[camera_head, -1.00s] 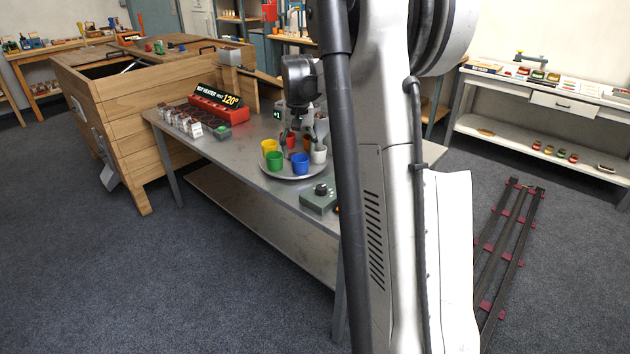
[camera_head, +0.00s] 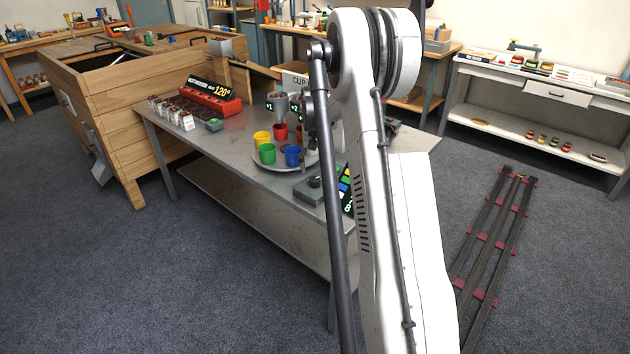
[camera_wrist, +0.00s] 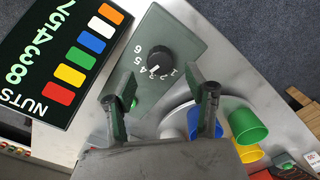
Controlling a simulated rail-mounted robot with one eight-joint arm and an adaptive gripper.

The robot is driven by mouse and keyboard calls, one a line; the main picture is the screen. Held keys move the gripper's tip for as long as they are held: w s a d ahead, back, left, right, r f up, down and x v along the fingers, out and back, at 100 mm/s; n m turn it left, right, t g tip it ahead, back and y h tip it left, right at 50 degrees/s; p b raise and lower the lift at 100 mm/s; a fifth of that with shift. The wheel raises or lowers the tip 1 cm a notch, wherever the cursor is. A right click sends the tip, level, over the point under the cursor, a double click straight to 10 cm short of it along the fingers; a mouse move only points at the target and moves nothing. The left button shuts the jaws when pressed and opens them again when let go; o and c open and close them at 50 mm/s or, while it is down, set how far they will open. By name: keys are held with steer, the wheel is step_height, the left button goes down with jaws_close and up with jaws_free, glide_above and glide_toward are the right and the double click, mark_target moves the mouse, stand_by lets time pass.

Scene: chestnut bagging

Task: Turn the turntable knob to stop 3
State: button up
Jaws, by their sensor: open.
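The round black turntable knob (camera_wrist: 161,60) sits on a grey-green control box (camera_wrist: 178,35) marked 1 to 6 in the wrist view. The exact number its pointer faces is too small to tell. In the head view the box (camera_head: 309,191) stands at the table's front edge, before the turntable (camera_head: 270,166). The turntable carries yellow (camera_head: 262,138), green (camera_head: 267,153), blue (camera_head: 292,156) and red (camera_head: 280,132) cups. My gripper (camera_wrist: 168,90) is open and empty over the box, its fingertips apart just below the knob in the wrist picture. My arm hides part of the turntable in the head view.
A black NUTS board with coloured squares (camera_wrist: 70,50) stands beside the box. A wooden bin (camera_head: 110,130) adjoins the table.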

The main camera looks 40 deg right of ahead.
mark_target(315, 179)
steer(key=shift+f, duration=2.75)
steer(key=c, duration=1.1)
